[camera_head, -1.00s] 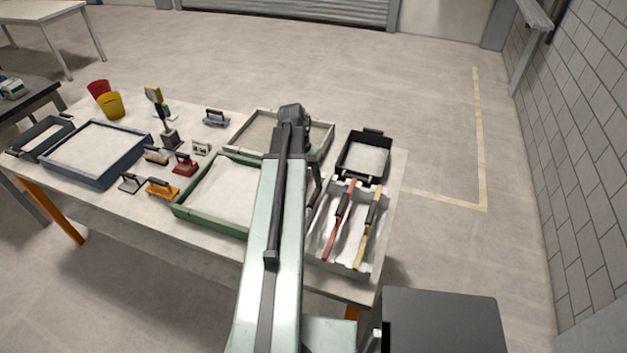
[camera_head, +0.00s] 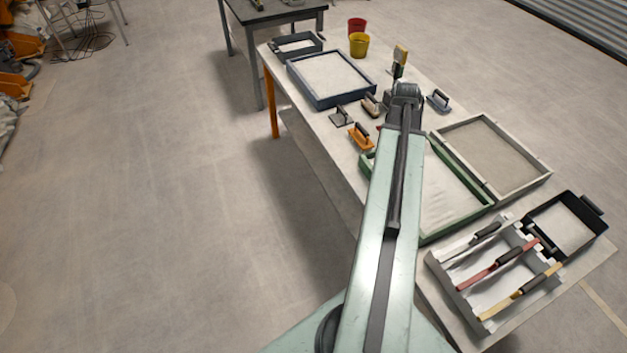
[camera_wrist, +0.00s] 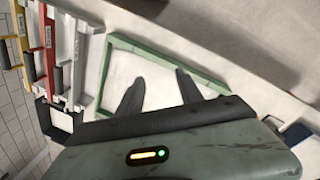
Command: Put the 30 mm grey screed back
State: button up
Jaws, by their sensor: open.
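A grey screed (camera_head: 478,241) with a dark handle lies in the leftmost slot of the pale rack (camera_head: 466,303) at the table's near right end. Beside it lie a red screed (camera_head: 497,267) and a yellow screed (camera_head: 521,290). The three also show at the left in the wrist view, with the grey screed (camera_wrist: 78,58) nearest the green-framed bed. Its size marking is not readable to me. My gripper (camera_wrist: 158,90) is open, with nothing between its fingers, above the green-framed sandbed (camera_wrist: 109,75). It is well apart from the rack.
A black-edged tray (camera_head: 596,206) stands behind the rack. A pale-framed bed (camera_head: 460,130) lies beyond the green one, and a blue-framed bed (camera_head: 325,104) farther along. An orange float (camera_head: 361,141), other hand tools and a yellow bucket (camera_head: 360,45) stand around.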

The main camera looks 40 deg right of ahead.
jog(key=w+a+n, duration=0.5)
jog(key=w+a, duration=0.7)
jog(key=a, duration=0.4)
jog(key=w+a+n, duration=0.3)
jog(key=a+n, duration=0.1)
jog(key=a, duration=1.1)
jog(key=w+a+n+t, duration=0.1)
jog(key=w+a+n, duration=0.3)
jog(key=a, duration=1.1)
jog(key=shift+a+t+y, duration=0.3)
notch_tip(320, 180, down, 10)
jog(key=b, duration=1)
jog(key=shift+f, duration=0.15)
jog(key=shift+w, duration=0.1)
